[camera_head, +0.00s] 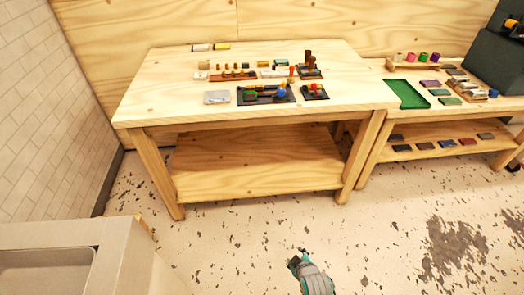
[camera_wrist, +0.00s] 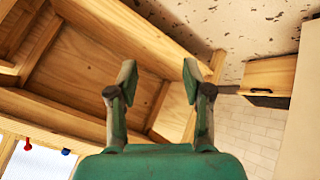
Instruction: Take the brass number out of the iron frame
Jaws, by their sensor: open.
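A dark rectangular frame (camera_head: 241,97) lies near the front of the wooden table, with brass-coloured, green and blue pieces in or on it. A smaller dark plate (camera_head: 323,96) with red and brass-coloured bits lies right of it. Either may be the iron frame; the brass number is too small to make out. My gripper (camera_head: 298,259) is low over the floor in front of the table, well away from both. In the wrist view its two green fingers (camera_wrist: 158,80) are apart with nothing between them.
The wooden table (camera_head: 165,95) also bears small blocks, a grey plate (camera_head: 217,97) and a dark stand (camera_head: 309,68). A second table at right holds a green tray (camera_head: 407,94) and several coloured pieces. A pale counter (camera_head: 60,235) stands at lower left. Floor in front is clear.

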